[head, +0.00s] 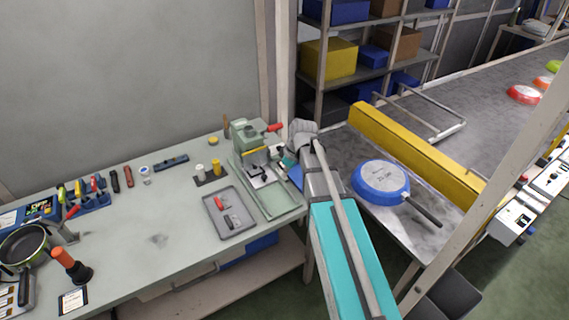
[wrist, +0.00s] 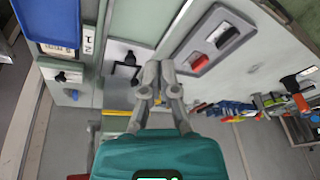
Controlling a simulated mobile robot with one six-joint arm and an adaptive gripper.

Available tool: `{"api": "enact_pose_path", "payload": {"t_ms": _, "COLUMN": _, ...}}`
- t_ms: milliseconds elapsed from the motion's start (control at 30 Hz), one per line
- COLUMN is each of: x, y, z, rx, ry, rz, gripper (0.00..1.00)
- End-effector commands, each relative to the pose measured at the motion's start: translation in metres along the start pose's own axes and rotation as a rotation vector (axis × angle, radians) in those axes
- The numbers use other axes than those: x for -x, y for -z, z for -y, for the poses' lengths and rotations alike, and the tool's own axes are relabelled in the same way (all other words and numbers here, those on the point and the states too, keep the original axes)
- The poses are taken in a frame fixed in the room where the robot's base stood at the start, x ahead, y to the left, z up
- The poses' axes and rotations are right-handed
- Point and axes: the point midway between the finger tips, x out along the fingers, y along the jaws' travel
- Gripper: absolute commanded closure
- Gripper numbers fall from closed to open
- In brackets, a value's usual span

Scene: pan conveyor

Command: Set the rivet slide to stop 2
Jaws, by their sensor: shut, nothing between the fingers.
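The green press (head: 243,132) with a red-tipped lever (head: 275,127) stands at the right end of the workbench. Its green rail frame (head: 290,207) runs toward the bench's front edge. In the wrist view a white plate with a black knob (wrist: 68,77) and a pale plate with a black bracket (wrist: 126,64) lie left of my gripper. Number labels (wrist: 88,38), one reading 2, stand beside the rail. Which part is the slide, and its stop, I cannot tell. My gripper (wrist: 159,66) is shut and empty, its tips close to the black bracket; contact is unclear. In the head view it is mostly hidden behind my arm.
A blue pan (head: 381,180) lies on the conveyor at right, by a yellow guard (head: 415,152). Tools fill the bench's left side.

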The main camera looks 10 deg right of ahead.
Motion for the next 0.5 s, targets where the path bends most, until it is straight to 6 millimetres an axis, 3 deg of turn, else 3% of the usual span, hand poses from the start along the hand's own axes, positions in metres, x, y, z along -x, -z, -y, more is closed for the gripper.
{"api": "enact_pose_path", "payload": {"t_ms": 33, "x": 0.001, "y": -0.011, "z": 0.016, "rx": -0.055, "ry": -0.004, "rz": 0.021, "gripper": 1.00}}
{"api": "enact_pose_path", "payload": {"t_ms": 200, "x": 0.002, "y": -0.042, "z": 0.053, "rx": -0.287, "ry": -0.042, "rz": 0.098, "gripper": 1.00}}
{"api": "enact_pose_path", "payload": {"t_ms": 500, "x": 0.008, "y": -0.090, "z": 0.104, "rx": -0.656, "ry": -0.144, "rz": 0.195, "gripper": 1.00}}
